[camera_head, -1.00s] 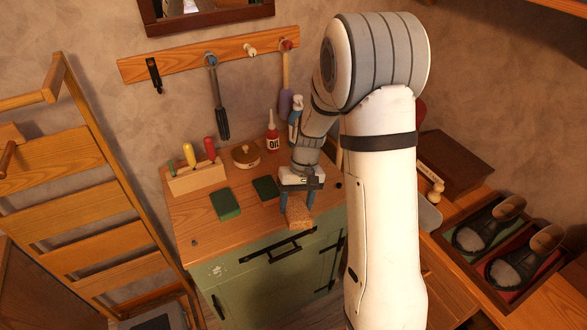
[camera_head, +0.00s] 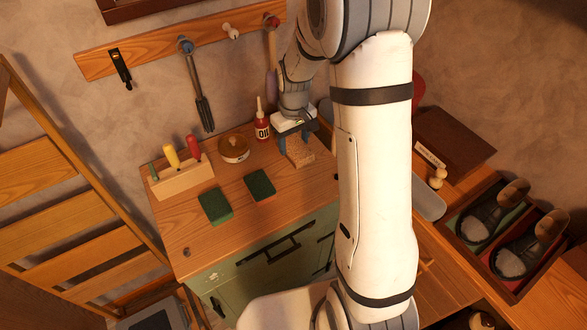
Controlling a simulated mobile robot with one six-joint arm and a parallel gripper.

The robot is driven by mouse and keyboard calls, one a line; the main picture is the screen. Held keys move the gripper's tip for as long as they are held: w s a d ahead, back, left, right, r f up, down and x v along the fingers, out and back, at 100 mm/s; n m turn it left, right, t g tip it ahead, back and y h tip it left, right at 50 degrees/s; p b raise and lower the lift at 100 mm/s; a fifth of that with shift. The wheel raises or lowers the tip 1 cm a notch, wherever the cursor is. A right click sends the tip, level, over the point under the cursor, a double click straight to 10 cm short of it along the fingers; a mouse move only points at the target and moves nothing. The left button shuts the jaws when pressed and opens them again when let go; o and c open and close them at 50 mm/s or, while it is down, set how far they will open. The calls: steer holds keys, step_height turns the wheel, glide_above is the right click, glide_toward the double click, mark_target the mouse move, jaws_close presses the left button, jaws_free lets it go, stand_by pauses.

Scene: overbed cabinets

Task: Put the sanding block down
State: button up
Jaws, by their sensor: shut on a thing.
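My gripper (camera_head: 297,139) points down over the back right of the green cabinet's wooden top (camera_head: 232,236). Its blue fingers are shut on a tan, speckled block, which I take to be the sanding block (camera_head: 299,153). The block is at or just above the top; I cannot tell whether it touches. Its upper part is hidden by my gripper. The red oil bottle (camera_head: 262,127) stands just left of my gripper.
Two dark green blocks (camera_head: 215,206) (camera_head: 260,185) lie on the top's middle. A round brass-coloured tin (camera_head: 233,149) and a wooden holder with coloured handles (camera_head: 181,181) stand at the back left. The top's front right is clear.

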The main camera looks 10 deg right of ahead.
mark_target(293, 171)
steer(key=f+p, duration=0.1)
steer(key=f, duration=0.8)
steer(key=shift+s+p, duration=0.2)
steer(key=shift+p, duration=0.1)
steer(key=shift+c, duration=0.3)
steer(key=o, duration=1)
steer(key=shift+w, duration=0.1)
